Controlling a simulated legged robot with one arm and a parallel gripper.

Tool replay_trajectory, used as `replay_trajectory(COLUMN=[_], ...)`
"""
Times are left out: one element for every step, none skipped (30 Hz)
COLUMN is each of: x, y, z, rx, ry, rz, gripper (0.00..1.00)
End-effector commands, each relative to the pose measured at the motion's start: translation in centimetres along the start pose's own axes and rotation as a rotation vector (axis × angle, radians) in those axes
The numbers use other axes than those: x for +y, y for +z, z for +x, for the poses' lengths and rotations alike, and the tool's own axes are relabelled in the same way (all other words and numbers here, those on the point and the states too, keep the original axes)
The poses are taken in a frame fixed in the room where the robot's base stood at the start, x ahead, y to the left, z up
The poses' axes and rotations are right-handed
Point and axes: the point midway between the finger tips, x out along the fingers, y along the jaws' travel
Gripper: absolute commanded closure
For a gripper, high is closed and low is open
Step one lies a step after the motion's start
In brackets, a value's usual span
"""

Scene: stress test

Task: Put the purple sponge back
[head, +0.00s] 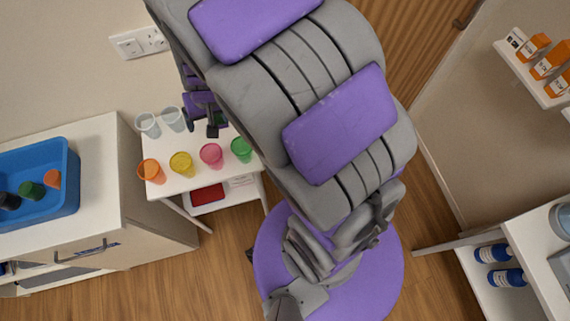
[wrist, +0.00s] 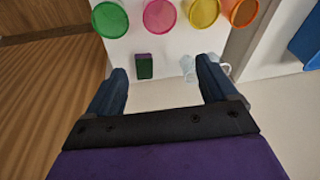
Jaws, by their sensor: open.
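A small block with a purple top and a dark green side, which looks like the purple sponge (wrist: 145,67), is on the white table in the wrist view. It appears between my open fingers, closer to the left one, with the pink cup beyond it. In the head view the sponge (head: 222,118) is mostly hidden behind my gripper, with only a bit of purple and green showing. My gripper (head: 201,128) is over the back of the small white table (head: 181,185). It is open and empty in the wrist view (wrist: 162,68); its height above the table is unclear.
Orange (head: 151,171), yellow (head: 181,164), pink (head: 211,155) and green (head: 241,149) cups line the table's front. Two clear glasses (head: 148,124) stand at its back left. A blue bin (head: 70,165) is on the cabinet at left. A red item (head: 207,193) lies on the lower shelf.

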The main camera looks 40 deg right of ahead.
Motion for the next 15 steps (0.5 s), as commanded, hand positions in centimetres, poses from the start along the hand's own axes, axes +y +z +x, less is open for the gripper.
replay_trajectory(x=[0.0,0.0,0.1,0.1,0.3,0.5,0.7,1.0,1.4,1.7,2.1,2.7,3.2,3.7,4.3], y=[1.3,2.3,3.6,4.6,5.7,6.9,8.0,9.0,10.4,11.4,12.5,13.9,15.0,16.0,17.2], z=[-1.9,-2.7,-3.9,-4.7,-5.5,-6.7,-7.5,-8.2,-9.3,-10.1,-10.8,-11.8,-12.4,-13.0,-13.7], rx=[-0.017,-0.040,-0.061,-0.080,-0.100,-0.120,-0.139,-0.155,-0.178,-0.194,-0.212,-0.233,-0.249,-0.266,-0.281], ry=[-0.011,-0.014,-0.016,-0.016,-0.014,-0.010,-0.006,0.000,0.007,0.015,0.025,0.039,0.051,0.063,0.079], rz=[-0.014,-0.023,-0.037,-0.045,-0.056,-0.068,-0.077,-0.087,-0.098,-0.107,-0.114,-0.123,-0.129,-0.134,-0.140], gripper=[0.15,0.15,0.15,0.15,0.15,0.15,0.15,0.15,0.15,0.15,0.15,0.15,0.15,0.15,0.15])
